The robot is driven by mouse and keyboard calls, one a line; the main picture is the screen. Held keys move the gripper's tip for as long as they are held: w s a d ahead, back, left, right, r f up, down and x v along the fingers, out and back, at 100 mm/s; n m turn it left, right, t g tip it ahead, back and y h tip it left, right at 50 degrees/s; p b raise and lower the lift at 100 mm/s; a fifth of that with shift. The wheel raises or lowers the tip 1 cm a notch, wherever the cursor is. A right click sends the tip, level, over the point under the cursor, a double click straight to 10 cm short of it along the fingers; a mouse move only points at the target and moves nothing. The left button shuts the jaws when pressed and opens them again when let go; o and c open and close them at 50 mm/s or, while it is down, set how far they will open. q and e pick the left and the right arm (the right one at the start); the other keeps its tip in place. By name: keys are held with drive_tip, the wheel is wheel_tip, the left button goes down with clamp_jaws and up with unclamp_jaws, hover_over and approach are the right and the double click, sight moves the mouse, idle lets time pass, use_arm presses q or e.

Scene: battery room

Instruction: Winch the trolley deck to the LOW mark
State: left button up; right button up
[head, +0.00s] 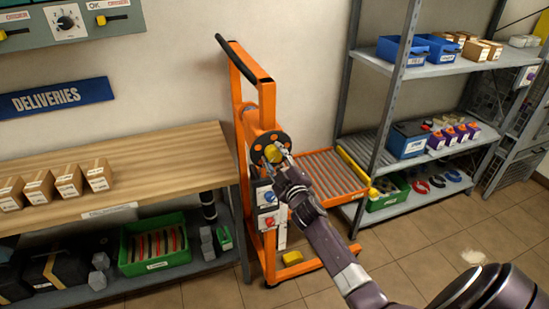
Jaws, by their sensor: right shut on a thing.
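The orange trolley (241,95) stands against the wall between the workbench and the shelf rack. Its roller deck (322,172) sticks out to the right, low down, roughly level with the rack's lower boards. I cannot make out the LOW mark. My left gripper is not in view.
A small box with red and blue knobs (267,208) is on the trolley below the wheel. The wooden workbench (150,150) with cartons is close on the left. The shelf rack (390,90) stands right beside the deck. Tiled floor (420,240) is open in front.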

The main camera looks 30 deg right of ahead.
drive_tip(key=n, duration=0.3)
drive_tip(key=shift+f+n+b, duration=0.2)
drive_tip(key=shift+n+b, duration=0.1)
drive_tip(key=shift+b, duration=0.1)
drive_tip(key=n, duration=0.3)
drive_tip(key=shift+a+n, duration=0.1)
drive_tip(key=shift+n, duration=0.3)
drive_tip(key=n+b, duration=0.1)
drive_tip(key=n, duration=0.2)
drive_tip(key=shift+f+n, duration=0.1)
drive_tip(key=shift+n, duration=0.2)
drive_tip(key=n, duration=0.3)
drive_tip(key=shift+f+n, duration=0.1)
drive_tip(key=shift+n, duration=0.2)
drive_tip(key=n, duration=0.3)
drive_tip(key=shift+n+p, duration=0.3)
drive_tip(key=n, duration=0.3)
drive_tip(key=shift+d+n+p, duration=0.2)
drive_tip(key=shift+n+p, duration=0.1)
drive_tip(key=shift+p, duration=0.1)
drive_tip(key=n+p, duration=0.1)
drive_tip(key=n, duration=0.2)
drive_tip(key=shift+n, duration=0.3)
drive_tip(key=shift+s+d+f+n+p, duration=0.1)
drive_tip(key=shift+n+p, duration=0.65)
drive_tip(key=shift+n, duration=1.15)
